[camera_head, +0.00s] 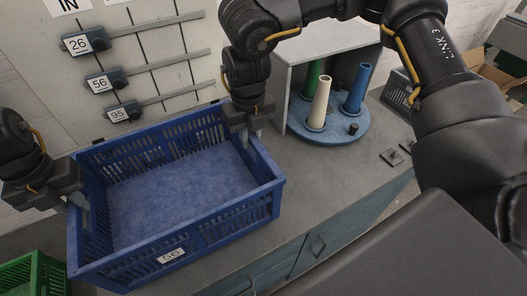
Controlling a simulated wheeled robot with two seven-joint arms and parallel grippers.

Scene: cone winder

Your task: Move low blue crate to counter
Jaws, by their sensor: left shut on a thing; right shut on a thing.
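The low blue crate (232,236) is at the left centre, empty inside, with slotted walls and a white label reading 56 on its near side. My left gripper (78,200) is shut on the crate's left wall. My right gripper (243,132) is shut on the right part of its wall, near the far right corner. The grey counter (300,192) lies under and to the right of the crate. I cannot tell whether the crate touches the counter or is just above it.
A round blue stand (326,136) holds green, cream and blue cones inside a grey open housing (290,95). A panel behind has rails with tags 26, 56 and 95. A green crate (38,274) is at lower left. Free counter lies right of the blue crate.

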